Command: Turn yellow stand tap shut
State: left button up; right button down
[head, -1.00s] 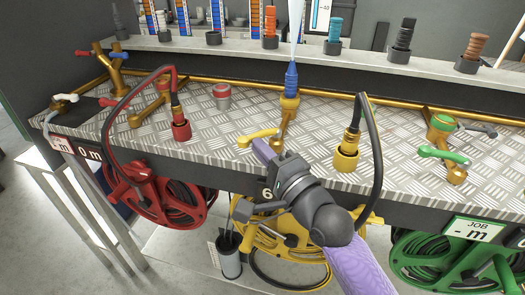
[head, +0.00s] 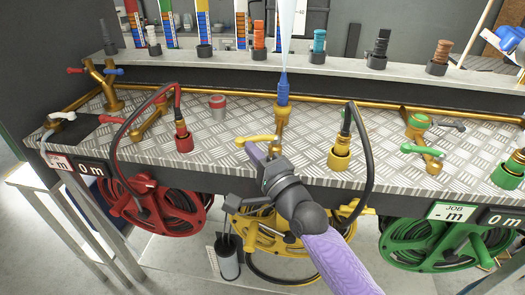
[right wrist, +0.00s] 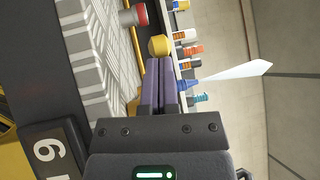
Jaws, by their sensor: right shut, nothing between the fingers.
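The yellow stand tap (head: 279,127) stands on the bench with its yellow lever (head: 258,139) pointing left. A blue nozzle (head: 283,91) is on top, and a pale water jet (head: 287,35) rises from it. My right gripper (head: 250,148) is at the lever from the front, its purple fingers shut and empty. In the right wrist view the shut fingers (right wrist: 159,82) point at the lever's round yellow end (right wrist: 159,46); whether they touch cannot be told. My left gripper is in no view.
A yellow hose connector (head: 339,155) with a black hose stands right of the tap. A red connector (head: 182,138) and a red-topped can (head: 217,107) are to the left. A green-levered tap (head: 425,153) is further right. Bare tread plate lies between them.

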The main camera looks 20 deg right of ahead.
jog(key=h, duration=0.1)
jog(key=m, duration=0.1)
jog(key=w+h+p, duration=0.1)
jog(key=shift+a+r+m+h, duration=0.25)
jog(key=shift+m+h, duration=0.05)
jog(key=shift+w+a+f+p, duration=0.1)
jog(key=shift+w+f+p, duration=0.05)
jog(key=shift+w+p, duration=0.55)
jog(key=shift+w+m+t+h, duration=0.35)
jog(key=shift+m+h, duration=0.25)
jog(key=shift+h, duration=0.5)
jog(key=shift+w, duration=0.1)
jog(key=shift+f, duration=0.1)
